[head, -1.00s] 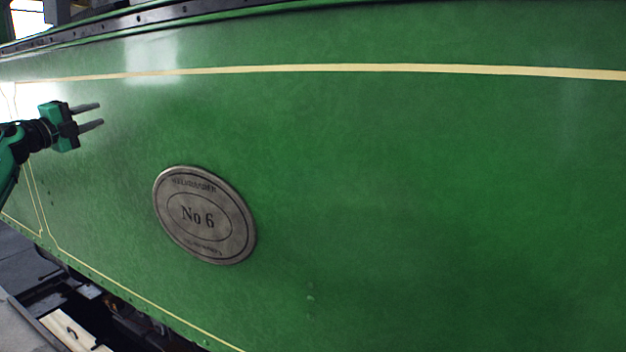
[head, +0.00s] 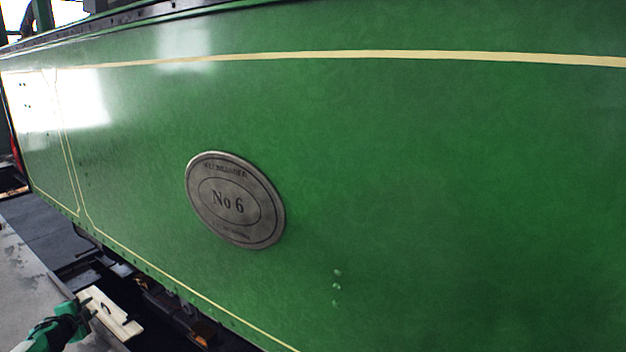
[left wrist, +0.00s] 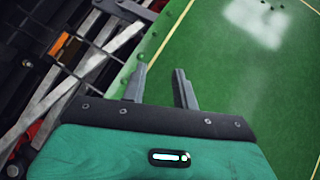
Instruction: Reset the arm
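My left gripper (head: 88,308) is low in the bottom left corner of the head view, in front of the tram's lower edge. In the left wrist view its two grey fingers (left wrist: 161,88) stand apart with nothing between them. The green tram side panel (head: 420,180) fills most of the head view and also shows behind the fingers in the left wrist view (left wrist: 230,85). My right gripper is in neither view.
An oval "No 6" plate (head: 235,200) is fixed to the panel. A pale board (head: 110,312) lies low beside my left gripper. Bars and dark machinery (left wrist: 75,75) show in the left wrist view. A grey ledge (head: 25,285) runs along the lower left.

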